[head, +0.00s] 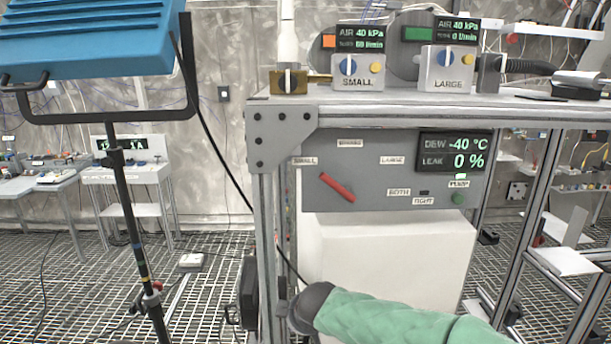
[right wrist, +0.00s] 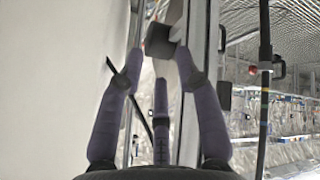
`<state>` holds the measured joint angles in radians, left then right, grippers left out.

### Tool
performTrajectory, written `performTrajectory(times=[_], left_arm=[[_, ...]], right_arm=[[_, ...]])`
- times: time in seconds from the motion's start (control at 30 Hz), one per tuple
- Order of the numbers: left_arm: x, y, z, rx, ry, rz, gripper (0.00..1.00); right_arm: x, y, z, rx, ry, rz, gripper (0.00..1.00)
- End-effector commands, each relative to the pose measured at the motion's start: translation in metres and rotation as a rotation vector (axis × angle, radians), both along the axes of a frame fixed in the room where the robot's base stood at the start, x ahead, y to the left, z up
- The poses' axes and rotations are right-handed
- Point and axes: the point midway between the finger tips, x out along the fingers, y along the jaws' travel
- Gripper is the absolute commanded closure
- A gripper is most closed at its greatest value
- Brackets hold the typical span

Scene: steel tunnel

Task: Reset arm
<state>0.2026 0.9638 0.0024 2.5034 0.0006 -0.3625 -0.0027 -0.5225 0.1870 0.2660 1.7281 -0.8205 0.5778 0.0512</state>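My right arm (head: 400,318) in a green sleeve enters the head view from the bottom right. It ends in a dark wrist beside the front post of the bench frame; the fingers are mostly hidden there. In the right wrist view my right gripper (right wrist: 159,65) shows purple fingers spread apart with a gap between them. A dark block (right wrist: 160,41) shows beyond the fingertips; whether it touches them I cannot tell. My left arm and gripper are in neither view.
The steel bench (head: 400,112) carries the small and large gauge units. Below hangs a grey panel (head: 375,180) with a red lever (head: 337,187), above a white box (head: 390,250). A black box (head: 248,293) is by the post. A blue lamp (head: 90,38) on a stand is at left.

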Motion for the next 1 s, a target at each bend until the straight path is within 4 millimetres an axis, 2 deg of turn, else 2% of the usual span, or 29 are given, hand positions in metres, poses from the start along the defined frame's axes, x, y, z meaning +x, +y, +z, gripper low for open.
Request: performTrajectory(times=[0.03,0.2,0.27,0.4,0.47,0.6,0.7,0.8,0.9,1.0], left_arm=[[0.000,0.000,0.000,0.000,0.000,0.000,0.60],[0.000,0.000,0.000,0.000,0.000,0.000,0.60],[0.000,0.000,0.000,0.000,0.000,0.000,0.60],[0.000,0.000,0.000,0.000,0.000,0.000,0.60],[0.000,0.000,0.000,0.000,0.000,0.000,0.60],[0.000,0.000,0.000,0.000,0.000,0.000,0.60],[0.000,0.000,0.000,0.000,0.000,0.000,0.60],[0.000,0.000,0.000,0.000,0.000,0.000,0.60],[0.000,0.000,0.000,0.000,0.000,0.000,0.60],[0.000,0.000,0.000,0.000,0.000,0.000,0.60]], right_arm=[[-0.003,-0.004,-0.037,0.021,0.066,-0.015,0.65],[-0.026,-0.016,-0.146,0.134,0.267,-0.089,0.65],[-0.039,-0.023,-0.183,0.181,0.335,-0.132,0.65],[-0.078,-0.040,-0.264,0.293,0.492,-0.267,0.65],[-0.100,-0.049,-0.297,0.342,0.555,-0.340,0.65],[-0.158,-0.071,-0.363,0.445,0.690,-0.550,0.65],[-0.201,-0.087,-0.398,0.497,0.762,-0.712,0.65],[-0.238,-0.098,-0.421,0.524,0.809,-0.848,0.65],[-0.263,-0.107,-0.434,0.535,0.834,-0.941,0.65],[-0.275,-0.111,-0.439,0.538,0.844,-0.989,0.65]])
